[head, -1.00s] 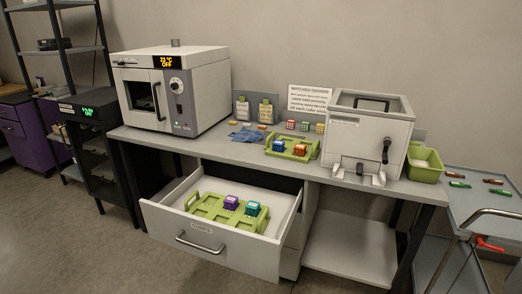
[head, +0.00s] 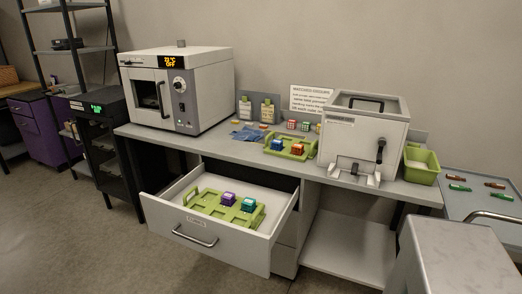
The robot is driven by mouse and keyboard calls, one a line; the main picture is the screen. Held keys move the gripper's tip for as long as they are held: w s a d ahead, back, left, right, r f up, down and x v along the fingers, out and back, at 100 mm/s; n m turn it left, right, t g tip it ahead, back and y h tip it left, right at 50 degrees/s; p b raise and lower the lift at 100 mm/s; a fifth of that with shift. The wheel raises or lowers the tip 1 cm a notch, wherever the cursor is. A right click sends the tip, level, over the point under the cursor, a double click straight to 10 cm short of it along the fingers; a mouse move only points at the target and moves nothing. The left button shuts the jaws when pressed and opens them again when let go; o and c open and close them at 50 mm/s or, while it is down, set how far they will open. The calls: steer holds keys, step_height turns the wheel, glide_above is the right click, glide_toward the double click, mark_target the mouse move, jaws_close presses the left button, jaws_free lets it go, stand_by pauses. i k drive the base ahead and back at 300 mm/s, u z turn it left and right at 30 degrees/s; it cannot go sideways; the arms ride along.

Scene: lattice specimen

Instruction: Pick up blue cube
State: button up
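The blue cube (head: 278,144) sits at the left end of a green tray (head: 270,151) on the bench top. An orange-red cube (head: 297,149) sits to its right in the same tray. The blue cube looks upright, and nothing touches it from above. My gripper is not in view.
An open drawer (head: 195,227) juts out below the bench, holding a green tray with a purple cube (head: 228,198) and a teal cube (head: 248,205). A white oven (head: 205,90) stands left of the bench tray, a grey machine (head: 360,140) right. A green bin (head: 421,174) is beyond.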

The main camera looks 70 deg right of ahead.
mark_target(276, 145)
steer(key=z, duration=1)
steer(key=k, duration=0.1)
steer(key=u, duration=2.25)
steer(key=k, duration=1.8)
steer(key=z, duration=1.35)
